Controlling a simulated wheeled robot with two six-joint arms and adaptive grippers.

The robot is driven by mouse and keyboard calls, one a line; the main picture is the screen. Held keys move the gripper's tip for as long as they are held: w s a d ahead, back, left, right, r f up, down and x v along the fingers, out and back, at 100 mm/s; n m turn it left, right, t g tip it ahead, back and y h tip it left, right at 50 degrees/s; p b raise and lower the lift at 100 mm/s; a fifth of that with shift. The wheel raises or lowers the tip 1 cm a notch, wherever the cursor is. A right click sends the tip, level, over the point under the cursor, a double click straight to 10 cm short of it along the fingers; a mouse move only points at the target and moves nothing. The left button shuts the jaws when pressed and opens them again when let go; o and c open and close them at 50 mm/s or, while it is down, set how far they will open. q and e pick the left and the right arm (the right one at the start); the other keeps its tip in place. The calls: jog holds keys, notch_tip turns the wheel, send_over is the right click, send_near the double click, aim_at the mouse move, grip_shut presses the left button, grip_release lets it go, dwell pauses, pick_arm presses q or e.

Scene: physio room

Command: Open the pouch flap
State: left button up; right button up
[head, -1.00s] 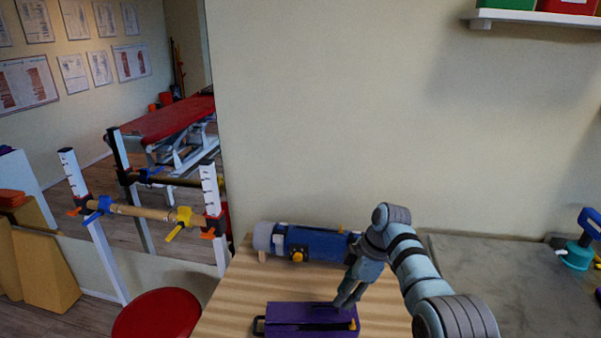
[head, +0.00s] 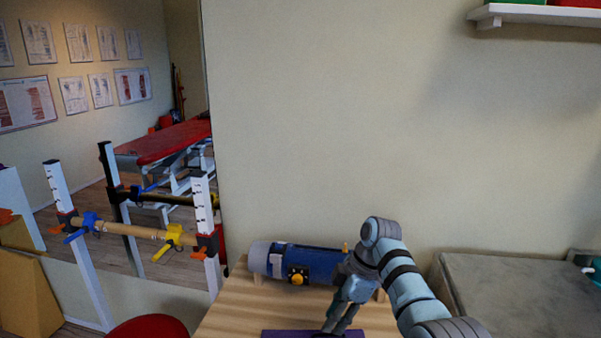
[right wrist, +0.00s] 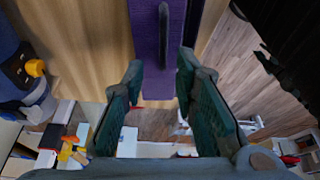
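A purple pouch-like case (head: 290,334) lies on the wooden table at the bottom edge of the head view, mostly cut off. In the right wrist view the purple case (right wrist: 149,80) has a long dark strip (right wrist: 163,35) along its top. My right gripper (head: 334,326) is over the right part of the case in the head view. In the right wrist view the right gripper (right wrist: 161,66) is open, its two fingers apart with the case's end between them in the picture. Contact cannot be told. My left gripper is out of view.
A blue roll (head: 315,263) with a yellow knob lies behind the case on the wooden table (head: 235,306). A grey-topped surface (head: 520,290) is at right. A red stool (head: 150,329) is at lower left, with parallel bars (head: 130,229) beyond.

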jog(key=shift+s+r, duration=0.2)
jog(key=shift+s, duration=0.05)
jog(key=shift+f, duration=0.25)
notch_tip(320, 180, down, 2)
jog(key=shift+w+f+b, duration=0.1)
jog(key=shift+b, duration=0.6)
jog(key=shift+f+b, duration=0.8)
jog(key=shift+f, duration=0.3)
jog(key=shift+c, duration=0.4)
jog(key=shift+r, duration=0.1)
jog(key=c, duration=0.5)
jog(key=o, duration=0.5)
